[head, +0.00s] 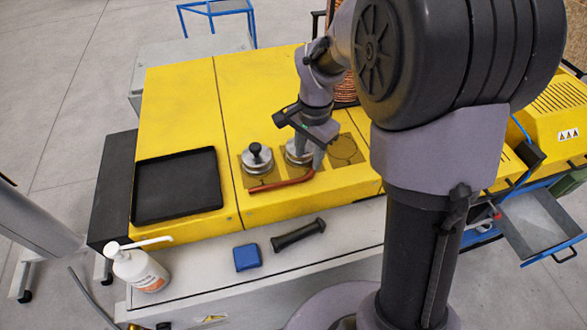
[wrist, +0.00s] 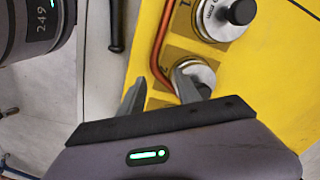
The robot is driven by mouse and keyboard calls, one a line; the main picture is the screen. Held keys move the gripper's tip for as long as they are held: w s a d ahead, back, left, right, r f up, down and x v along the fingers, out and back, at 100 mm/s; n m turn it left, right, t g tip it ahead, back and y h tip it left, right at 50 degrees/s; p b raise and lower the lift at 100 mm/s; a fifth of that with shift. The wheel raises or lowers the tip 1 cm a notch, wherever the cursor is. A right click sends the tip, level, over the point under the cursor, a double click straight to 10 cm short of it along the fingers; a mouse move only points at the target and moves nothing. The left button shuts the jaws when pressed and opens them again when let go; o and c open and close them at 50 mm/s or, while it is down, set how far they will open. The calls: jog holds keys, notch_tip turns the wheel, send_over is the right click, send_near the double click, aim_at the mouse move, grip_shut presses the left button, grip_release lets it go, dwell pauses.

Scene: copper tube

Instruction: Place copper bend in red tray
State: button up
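The copper bend (head: 283,184) is a thin reddish-orange tube lying on the yellow machine top along the front of the round metal fixtures. It also shows in the wrist view (wrist: 158,48), running down from the top edge and curving at its lower end. My gripper (head: 316,162) points down over the right end of the bend. In the wrist view my gripper (wrist: 162,78) has its fingers apart, with the curved end of the bend showing between the tips. I cannot tell whether they touch it. I see no red tray; a black tray (head: 138,212) lies at the left.
A knobbed metal fixture (head: 257,158) and another (head: 297,150) stand close to my gripper. The grey ledge in front holds a blue block (head: 247,257), a black handle-like bar (head: 298,234) and a white pump bottle (head: 140,270). The yellow top between tray and fixtures is clear.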

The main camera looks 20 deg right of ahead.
aim_at(307, 173)
notch_tip(307, 173, down, 6)
jog(key=shift+s+a+r, duration=0.1)
jog(key=shift+r, duration=0.05)
jog(key=shift+s, duration=0.1)
jog(key=shift+c, duration=0.4)
grip_shut()
